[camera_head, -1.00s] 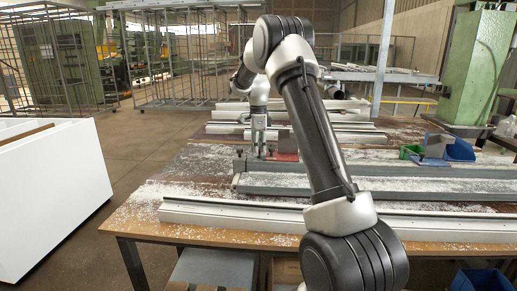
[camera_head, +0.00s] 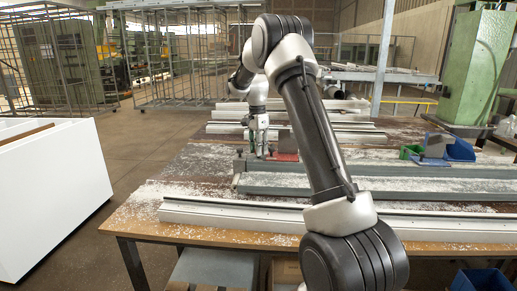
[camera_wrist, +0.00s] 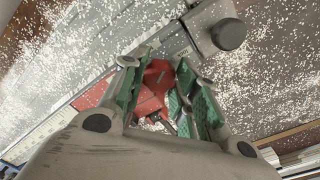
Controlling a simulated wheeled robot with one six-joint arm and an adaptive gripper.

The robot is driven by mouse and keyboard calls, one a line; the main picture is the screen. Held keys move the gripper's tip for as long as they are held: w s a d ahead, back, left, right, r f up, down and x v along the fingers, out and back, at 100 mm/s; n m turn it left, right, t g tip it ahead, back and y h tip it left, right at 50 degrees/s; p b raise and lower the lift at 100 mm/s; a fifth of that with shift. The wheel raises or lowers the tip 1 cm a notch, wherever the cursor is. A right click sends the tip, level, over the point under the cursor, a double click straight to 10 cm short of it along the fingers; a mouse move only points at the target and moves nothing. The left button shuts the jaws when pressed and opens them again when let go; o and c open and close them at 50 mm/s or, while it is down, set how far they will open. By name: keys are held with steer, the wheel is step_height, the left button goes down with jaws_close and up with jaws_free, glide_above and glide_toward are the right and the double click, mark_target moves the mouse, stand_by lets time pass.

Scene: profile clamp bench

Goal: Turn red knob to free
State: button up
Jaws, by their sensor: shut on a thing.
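The red knob (camera_wrist: 158,74) shows in the wrist view between the green-padded fingers of my gripper (camera_wrist: 161,88). My gripper is shut on it, with a finger on either side. Red parts of the clamp (camera_wrist: 145,103) show below the knob, partly hidden by the fingers. In the head view, my gripper (camera_head: 261,153) points down at the clamp on the grey rail. A red part of the clamp (camera_head: 287,157) shows just right of the fingers. The knob itself cannot be made out there.
A dark round knob (camera_wrist: 229,34) on a metal block stands close to my gripper. The bench (camera_head: 150,196) is strewn with white chips. A long white profile (camera_head: 235,214) lies along its front. Blue (camera_head: 460,151) and green bins (camera_head: 409,152) stand at the right.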

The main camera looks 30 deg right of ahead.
steer(key=o, duration=1)
steer(key=shift+r, duration=0.1)
steer(key=r, duration=1.1)
steer(key=shift+w+r, duration=0.35)
steer(key=shift+r, duration=0.05)
